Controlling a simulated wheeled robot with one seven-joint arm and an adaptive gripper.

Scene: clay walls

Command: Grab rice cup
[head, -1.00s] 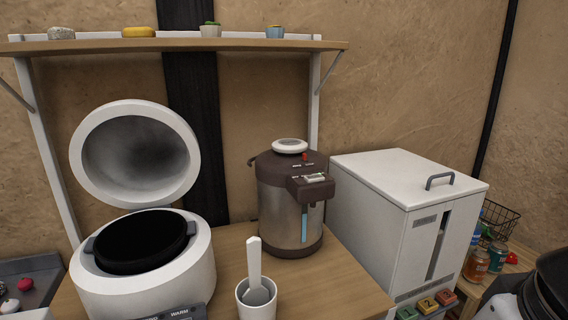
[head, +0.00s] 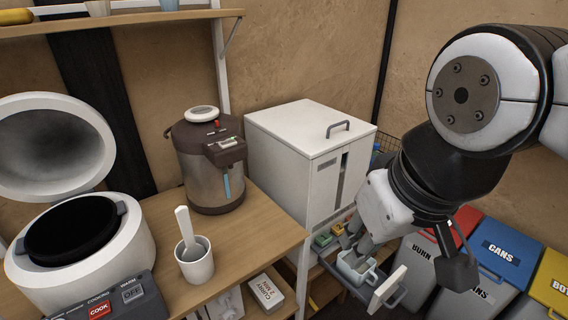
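A small pale cup (head: 357,268), which looks like the rice cup, sits in the pulled-out drawer (head: 388,291) at the foot of the white rice dispenser (head: 290,155). My gripper (head: 352,247) reaches down from the right with its fingertips at the cup's rim. The fingers look somewhat apart. The view is too small to tell whether they are clamped on the cup's wall. Part of the cup is hidden by the fingers and the drawer.
An open rice cooker (head: 82,240), a drinks urn (head: 206,165) and a white holder with a paddle (head: 195,264) stand on the wooden counter (head: 255,228). Labelled bins (head: 498,250) stand at the right, under my arm.

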